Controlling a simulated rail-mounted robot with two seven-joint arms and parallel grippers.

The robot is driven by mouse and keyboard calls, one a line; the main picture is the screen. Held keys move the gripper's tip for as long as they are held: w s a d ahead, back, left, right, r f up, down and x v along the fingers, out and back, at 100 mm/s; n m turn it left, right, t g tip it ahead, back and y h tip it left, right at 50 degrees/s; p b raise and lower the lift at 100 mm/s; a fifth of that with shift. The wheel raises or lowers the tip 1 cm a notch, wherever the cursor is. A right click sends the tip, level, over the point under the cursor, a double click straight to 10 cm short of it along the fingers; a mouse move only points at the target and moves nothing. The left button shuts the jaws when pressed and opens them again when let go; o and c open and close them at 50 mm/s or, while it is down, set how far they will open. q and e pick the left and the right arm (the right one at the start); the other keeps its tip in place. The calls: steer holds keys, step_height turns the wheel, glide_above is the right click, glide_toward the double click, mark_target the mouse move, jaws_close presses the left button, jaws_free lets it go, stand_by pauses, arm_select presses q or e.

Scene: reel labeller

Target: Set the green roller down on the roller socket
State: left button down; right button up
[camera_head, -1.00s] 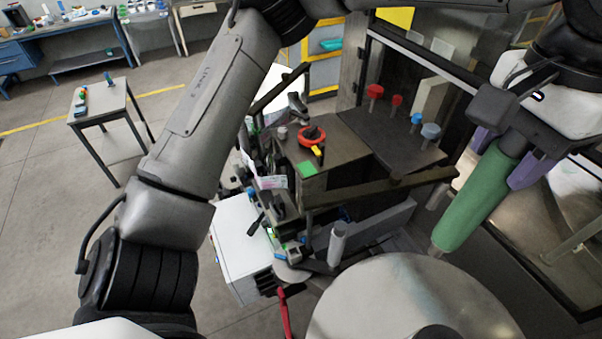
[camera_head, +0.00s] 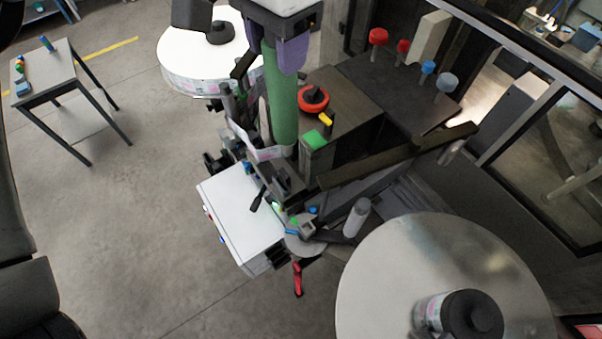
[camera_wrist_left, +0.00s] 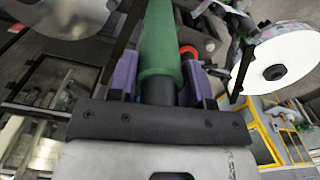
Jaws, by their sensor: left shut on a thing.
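The green roller (camera_head: 282,105) hangs nearly upright in the upper middle of the head view. My left gripper (camera_head: 283,58) is shut on its top end, with purple fingers on both sides. In the left wrist view the roller (camera_wrist_left: 160,45) runs away from between the purple fingers of the left gripper (camera_wrist_left: 158,84). The roller's lower end overlaps the labeller near its label strip; I cannot tell whether it touches anything. I cannot make out the roller socket for certain; it may be hidden by the roller. My right gripper is not in view.
A white label reel (camera_head: 208,55) stands behind and left of the roller. A large metal disc (camera_head: 400,270) fills the lower right. A red knob (camera_head: 313,98), a grey post (camera_head: 356,217) and a dark bar (camera_head: 400,156) stand close by. A white box (camera_head: 240,220) is below.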

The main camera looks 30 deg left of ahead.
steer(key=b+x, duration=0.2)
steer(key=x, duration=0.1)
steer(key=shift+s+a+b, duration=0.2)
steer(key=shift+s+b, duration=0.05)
steer(key=shift+b, duration=0.15)
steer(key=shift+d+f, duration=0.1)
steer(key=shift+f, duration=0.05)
arm_select(q)
steer(key=d+f+m, duration=0.2)
steer(key=f+m, duration=1.3)
steer(key=m, duration=0.2)
steer(key=w+d+f+m, duration=0.1)
steer(key=d+f+m, duration=0.1)
steer(key=f+m, duration=1.4)
steer(key=shift+d+f+m+b, duration=0.25)
steer(key=shift+d+m+b, duration=0.1)
steer(key=shift+m, duration=0.35)
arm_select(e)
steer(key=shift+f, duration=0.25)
arm_select(q)
steer(key=shift+f+b, duration=1.8)
steer(key=shift+b, duration=0.45)
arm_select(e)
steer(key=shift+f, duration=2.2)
arm_select(q)
steer(key=shift+w, duration=0.1)
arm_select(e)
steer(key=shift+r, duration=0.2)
